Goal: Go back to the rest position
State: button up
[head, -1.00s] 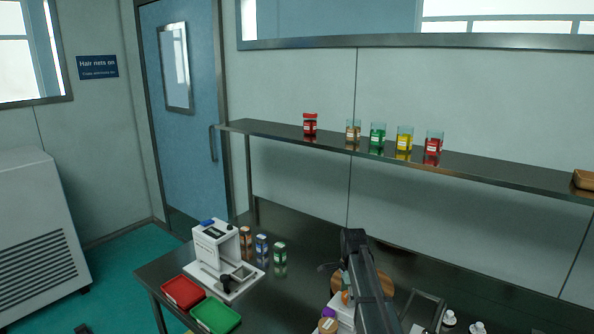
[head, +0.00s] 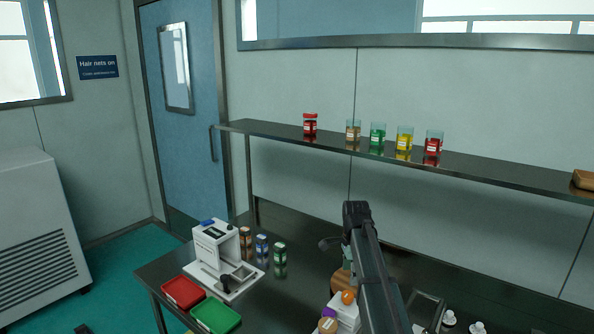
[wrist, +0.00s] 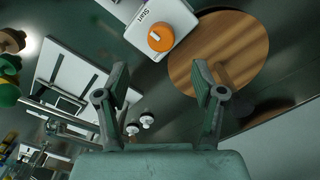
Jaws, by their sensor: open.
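My gripper (wrist: 160,82) is open and empty in the wrist view, its two fingers spread apart above the bench. A round wooden board (wrist: 228,48) lies below and beyond the right finger. A white device with an orange knob (wrist: 161,37) lies beyond the gap between the fingers. In the head view my arm rises over the bench at the lower centre and covers part of the wooden board (head: 340,283). The gripper's fingertips are hidden there. The white device (head: 346,310) stands just left of the arm.
A white machine (head: 216,250), small jars (head: 262,246), a red tray (head: 183,293) and a green tray (head: 215,316) occupy the left of the bench. A shelf (head: 280,133) with several jars runs along the wall behind my arm. White-capped bottles (head: 449,318) stand at right.

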aim_at(348, 293)
notch_tip(348, 293, down, 10)
jog(key=shift+r, duration=0.2)
jog(key=n, duration=0.4)
jog(key=shift+n, duration=0.4)
jog(key=n, duration=0.5)
jog(key=shift+w, duration=0.1)
jog(key=n, duration=0.5)
jog(key=shift+p, duration=0.3)
jog(key=n, duration=0.5)
jog(key=shift+w, duration=0.1)
